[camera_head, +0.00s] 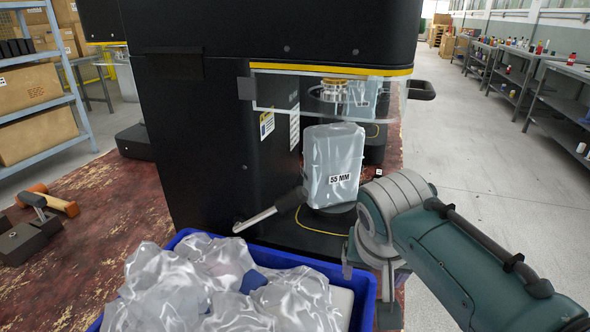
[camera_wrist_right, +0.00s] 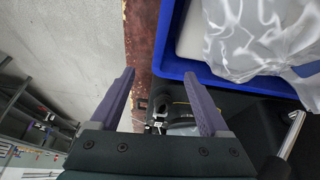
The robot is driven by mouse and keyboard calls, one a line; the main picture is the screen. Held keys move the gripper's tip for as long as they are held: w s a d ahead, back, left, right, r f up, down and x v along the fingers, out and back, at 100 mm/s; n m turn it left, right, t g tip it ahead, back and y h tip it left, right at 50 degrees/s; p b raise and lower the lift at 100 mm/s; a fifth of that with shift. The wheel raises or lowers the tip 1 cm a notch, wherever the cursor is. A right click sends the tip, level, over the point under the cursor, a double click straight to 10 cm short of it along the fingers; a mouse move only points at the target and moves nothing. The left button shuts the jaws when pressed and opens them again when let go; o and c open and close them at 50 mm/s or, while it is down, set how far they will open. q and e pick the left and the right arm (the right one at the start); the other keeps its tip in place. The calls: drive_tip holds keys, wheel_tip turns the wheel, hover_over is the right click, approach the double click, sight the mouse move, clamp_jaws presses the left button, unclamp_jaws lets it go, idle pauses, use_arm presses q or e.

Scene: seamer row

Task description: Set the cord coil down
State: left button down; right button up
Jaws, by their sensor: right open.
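I cannot pick out a cord coil for certain in either view. My right gripper (camera_head: 368,285) hangs beside the right end of the blue crate, in front of the black machine. In the right wrist view its two purple fingers (camera_wrist_right: 158,78) are wide apart, with nothing held between them. My left gripper is not in view.
The blue crate (camera_head: 278,259) holds crumpled clear plastic. The black machine (camera_head: 226,150) bears a grey block marked 55 MM (camera_head: 333,160); a lever (camera_head: 262,216) sticks out beside it. The grey aisle (camera_head: 480,170) at right is clear.

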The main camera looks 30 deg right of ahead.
drive_tip(key=s+a+r+n+y, duration=0.2)
drive_tip(key=s+a+r+n, duration=0.2)
drive_tip(key=s, duration=0.4)
drive_tip(key=s+a+r+n+y, duration=0.1)
drive_tip(key=s+a+r+n, duration=0.4)
drive_tip(key=s, duration=0.4)
drive_tip(key=shift+a+n+y, duration=0.4)
drive_tip(key=shift+a+n, duration=0.4)
drive_tip(key=shift+n, duration=0.1)
drive_tip(key=shift+s, duration=0.15)
